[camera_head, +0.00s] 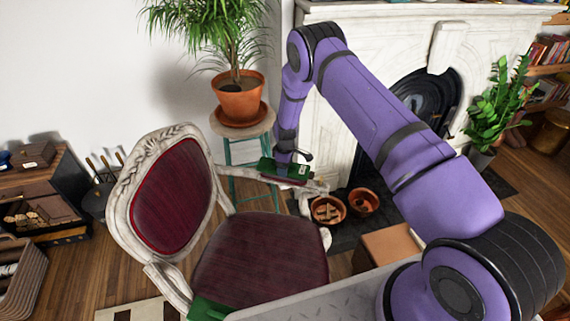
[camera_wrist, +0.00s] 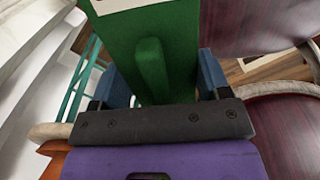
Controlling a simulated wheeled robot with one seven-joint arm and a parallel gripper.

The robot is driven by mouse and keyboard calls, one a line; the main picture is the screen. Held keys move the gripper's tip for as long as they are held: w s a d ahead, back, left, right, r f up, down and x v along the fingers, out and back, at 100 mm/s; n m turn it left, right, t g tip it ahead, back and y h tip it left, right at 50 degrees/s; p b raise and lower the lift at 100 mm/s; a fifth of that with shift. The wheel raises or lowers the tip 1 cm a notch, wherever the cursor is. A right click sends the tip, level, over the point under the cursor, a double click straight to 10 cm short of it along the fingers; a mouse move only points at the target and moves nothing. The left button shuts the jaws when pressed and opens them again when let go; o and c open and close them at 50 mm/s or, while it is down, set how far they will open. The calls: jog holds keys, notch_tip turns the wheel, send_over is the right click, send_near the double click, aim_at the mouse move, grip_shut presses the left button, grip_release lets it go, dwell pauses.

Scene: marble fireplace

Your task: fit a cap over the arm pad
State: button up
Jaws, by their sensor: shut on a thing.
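A carved whitewashed armchair (camera_head: 137,215) with dark red upholstery stands in the middle of the head view. My gripper (camera_head: 284,160) is at its far arm, shut on a green cap (camera_head: 268,167). In the wrist view the cap (camera_wrist: 126,40) lies between the blue fingers (camera_wrist: 160,82), with a raised green rib (camera_wrist: 151,70) on top. A dark red strip of the far arm pad (camera_head: 285,180) shows just below the cap; I cannot tell whether the cap touches it or is seated. Another green piece (camera_head: 209,309) is at the near arm, partly cut off.
A teal stool (camera_head: 252,153) with a potted plant (camera_head: 240,98) stands behind the chair's far side. Terracotta bowls (camera_head: 328,210) sit on the dark hearth by the white fireplace (camera_head: 350,75). A cardboard-brown box (camera_head: 388,246) is right of the chair.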

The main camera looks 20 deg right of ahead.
jog(key=shift+f, duration=1.7)
jog(key=shift+f, duration=0.1)
jog(key=o, duration=1)
notch_tip(320, 180, up, 11)
jog(key=shift+f, duration=0.1)
